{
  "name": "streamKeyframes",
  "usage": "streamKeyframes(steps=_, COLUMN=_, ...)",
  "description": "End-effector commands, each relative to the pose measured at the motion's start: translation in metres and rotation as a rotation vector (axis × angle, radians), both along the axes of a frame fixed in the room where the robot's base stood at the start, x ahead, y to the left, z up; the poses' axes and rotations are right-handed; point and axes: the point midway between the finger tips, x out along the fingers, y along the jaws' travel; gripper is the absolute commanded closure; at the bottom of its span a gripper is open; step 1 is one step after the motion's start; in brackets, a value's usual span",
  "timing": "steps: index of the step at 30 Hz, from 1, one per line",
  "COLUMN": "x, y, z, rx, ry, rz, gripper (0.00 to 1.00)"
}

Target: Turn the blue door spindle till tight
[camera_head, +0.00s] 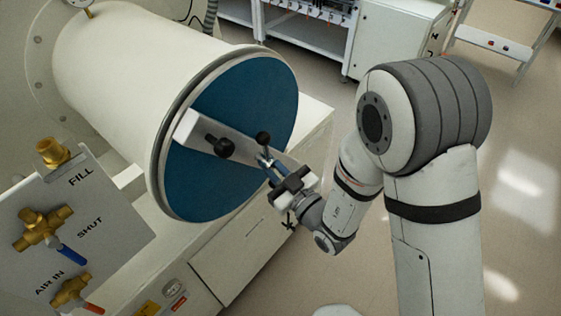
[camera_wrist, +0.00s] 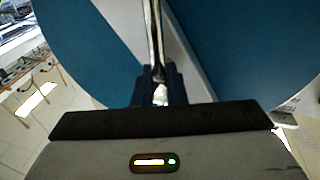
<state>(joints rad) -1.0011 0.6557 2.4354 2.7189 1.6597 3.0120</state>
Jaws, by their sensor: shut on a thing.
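The blue door (camera_head: 262,95) is a round disc closing the end of the white cylinder, with a pale metal bar (camera_head: 190,128) across its face. The door spindle's black knobs (camera_head: 222,147) stand out in front of this bar, one at the left and one (camera_head: 263,138) nearer my gripper. My gripper (camera_head: 268,165) is at the right part of the bar. In the wrist view its dark fingers (camera_wrist: 160,88) are shut on a thin shiny metal rod (camera_wrist: 154,35), part of the spindle handle. The fingers hide the rod's gripped part.
A panel (camera_head: 110,215) with brass valves (camera_head: 42,228) and the labels FILL, SHUT and AIR IN is at the lower left. A white cabinet (camera_head: 240,262) stands below the cylinder. Open floor (camera_head: 330,255) lies to the right, with benches at the back.

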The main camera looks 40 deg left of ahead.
Motion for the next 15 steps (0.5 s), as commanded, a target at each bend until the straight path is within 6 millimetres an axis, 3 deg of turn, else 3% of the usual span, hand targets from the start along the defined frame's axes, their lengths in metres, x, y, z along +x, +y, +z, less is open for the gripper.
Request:
streamKeyframes(steps=6, x=0.0020, y=0.0020, z=0.0062, rx=0.015, ry=-0.010, rz=0.003, gripper=1.00)
streamKeyframes(steps=7, x=0.0023, y=0.0018, z=0.0063, rx=0.015, ry=-0.010, rz=0.002, gripper=0.88)
streamKeyframes(steps=15, x=0.0055, y=-0.0006, z=0.0041, rx=0.010, ry=-0.008, rz=-0.007, gripper=0.70)
